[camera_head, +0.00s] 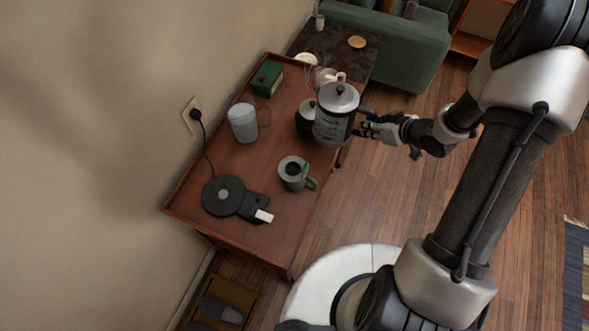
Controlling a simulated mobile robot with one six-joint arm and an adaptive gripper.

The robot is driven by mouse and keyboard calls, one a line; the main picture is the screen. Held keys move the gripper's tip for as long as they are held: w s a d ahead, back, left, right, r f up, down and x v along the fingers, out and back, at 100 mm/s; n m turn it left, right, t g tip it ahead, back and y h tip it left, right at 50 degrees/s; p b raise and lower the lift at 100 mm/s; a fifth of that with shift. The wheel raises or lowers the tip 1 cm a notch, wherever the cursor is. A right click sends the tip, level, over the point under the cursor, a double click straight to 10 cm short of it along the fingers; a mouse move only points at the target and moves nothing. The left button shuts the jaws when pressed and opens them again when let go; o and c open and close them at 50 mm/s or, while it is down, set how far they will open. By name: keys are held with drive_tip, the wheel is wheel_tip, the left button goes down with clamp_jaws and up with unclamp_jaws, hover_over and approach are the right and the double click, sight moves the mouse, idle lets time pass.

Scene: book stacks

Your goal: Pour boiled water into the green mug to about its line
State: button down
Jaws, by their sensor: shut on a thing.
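The kettle (334,117), clear-sided with a grey lid and dark handle, is in the head view near the tray table's right edge. My gripper (367,126) is shut on its handle from the right. The kettle looks about upright; I cannot tell how far it is above the wood. The green mug (296,185) stands upright on the wood below the kettle in the picture, apart from it, with its handle to the right. A grey ring-shaped piece sits in its mouth. Its line and any water inside cannot be made out.
The wooden table (262,165) has a raised rim. A round black base (223,195) with a cord lies left of the mug. Wall at left.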

drive_tip(key=s+d+f+n+g+y, duration=0.2)
drive_tip(key=s+d+f, duration=0.3)
drive_tip(key=s+f, duration=0.4)
drive_tip(key=shift+s+f+n, duration=0.3)
drive_tip(key=shift+f+n, duration=0.25)
drive_tip(key=shift+n, duration=0.35)
drive_tip(key=shift+r, duration=0.15)
drive_tip(key=a+r+n+h+b, duration=0.1)
drive_tip(key=a+r+h+b, duration=0.2)
drive_tip(key=r, duration=0.3)
drive_tip(key=a+r+n+h+b, duration=0.1)
drive_tip(key=a+r+h+b, duration=0.2)
drive_tip(key=r, duration=0.3)
drive_tip(key=shift+a+r+g+h, duration=0.15)
drive_tip(key=shift+r+g+h, duration=0.15)
drive_tip(key=shift+h, duration=0.6)
drive_tip(key=shift+w+a+r+h+p, duration=0.1)
drive_tip(key=shift+a+r+h+p, duration=0.2)
drive_tip(key=shift+a+r+h, duration=0.35)
